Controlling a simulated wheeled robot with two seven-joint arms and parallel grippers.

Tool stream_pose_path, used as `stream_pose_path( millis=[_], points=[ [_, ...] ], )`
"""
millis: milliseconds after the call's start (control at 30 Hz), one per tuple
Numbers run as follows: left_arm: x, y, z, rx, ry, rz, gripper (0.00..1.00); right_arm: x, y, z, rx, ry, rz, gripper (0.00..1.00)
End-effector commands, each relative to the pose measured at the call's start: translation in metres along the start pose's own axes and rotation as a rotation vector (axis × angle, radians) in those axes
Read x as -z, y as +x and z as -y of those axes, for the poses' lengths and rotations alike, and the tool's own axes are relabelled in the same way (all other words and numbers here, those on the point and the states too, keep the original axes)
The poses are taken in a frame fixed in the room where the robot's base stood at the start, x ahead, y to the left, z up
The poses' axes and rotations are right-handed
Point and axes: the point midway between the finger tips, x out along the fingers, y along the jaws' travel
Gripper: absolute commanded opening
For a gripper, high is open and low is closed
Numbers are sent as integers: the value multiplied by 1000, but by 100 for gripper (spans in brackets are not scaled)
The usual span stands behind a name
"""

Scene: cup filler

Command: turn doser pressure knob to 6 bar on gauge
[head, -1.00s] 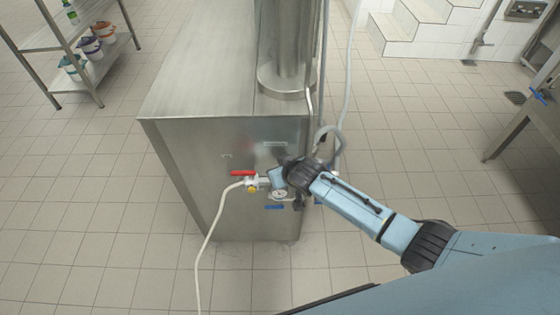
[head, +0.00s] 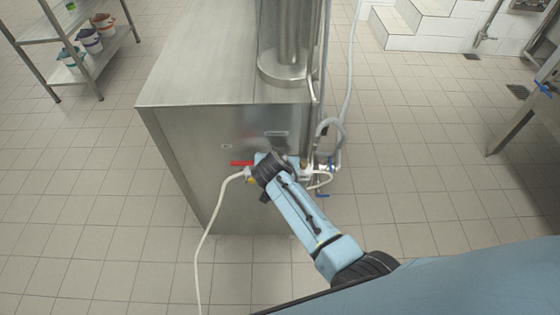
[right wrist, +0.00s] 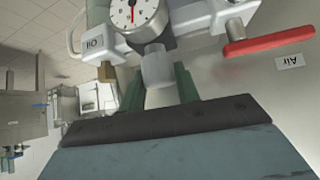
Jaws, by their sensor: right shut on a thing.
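The pressure gauge (right wrist: 132,14) has a round white dial and a red needle. It is cut off at the top of the right wrist view, and I cannot read its value. The grey doser pressure knob (right wrist: 158,66) is just below it in that view. My right gripper (right wrist: 159,82) is shut on the knob, with a dark green finger on each side of it. In the head view my right wrist hides the gauge and the knob. My left gripper is not in view.
The steel machine (head: 180,140) stands in front of me. A red air valve handle (right wrist: 268,44) is beside the gauge; it also shows in the head view (head: 241,163). A white hose (head: 206,235) hangs to the floor. A steel shelf (head: 80,70) stands at upper left.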

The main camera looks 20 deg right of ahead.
Motion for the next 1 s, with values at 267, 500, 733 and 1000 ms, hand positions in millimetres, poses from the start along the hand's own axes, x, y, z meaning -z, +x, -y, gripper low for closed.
stream_pose_path(
  millis=[267, 500, 733, 1000],
  points=[
    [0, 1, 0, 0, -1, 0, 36, 1, 0, 0, -6, 6, -2, 9],
    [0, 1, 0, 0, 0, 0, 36, 2, 0, 0, -5, 5, -2, 42],
    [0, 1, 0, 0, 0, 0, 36, 1, 0, 0, -5, 4, -2, 54],
    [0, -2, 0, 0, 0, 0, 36, 0, -8, 0, -5, 4, 0, 54]
  ],
)
